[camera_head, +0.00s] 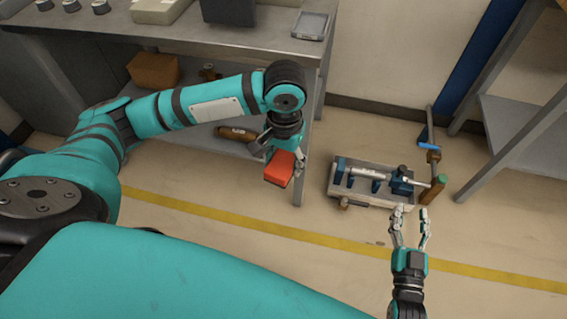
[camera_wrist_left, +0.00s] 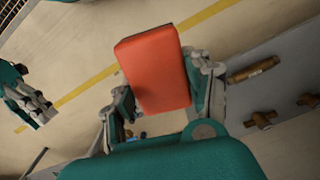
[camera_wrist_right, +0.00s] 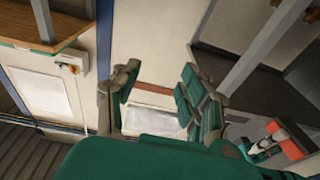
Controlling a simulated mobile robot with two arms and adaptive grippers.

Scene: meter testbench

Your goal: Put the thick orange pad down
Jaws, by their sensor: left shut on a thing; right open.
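The thick orange pad (camera_head: 280,168) is a red-orange block held in my left gripper (camera_head: 284,160), in front of the bench's right end. In the left wrist view the pad (camera_wrist_left: 156,68) sits between the two fingers of my left gripper (camera_wrist_left: 160,95), tilted, with floor behind it. My right gripper (camera_head: 409,222) is open and empty, in front of the grey crate on the floor. It also shows open in the right wrist view (camera_wrist_right: 165,90).
A grey workbench (camera_head: 290,48) with a lower shelf stands at the back left. A crate (camera_head: 345,192) holding blue and metal tools is on the floor. A brown cylinder (camera_head: 236,134) and a brown box (camera_head: 154,69) lie on the shelf. Another table (camera_head: 522,128) stands at right.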

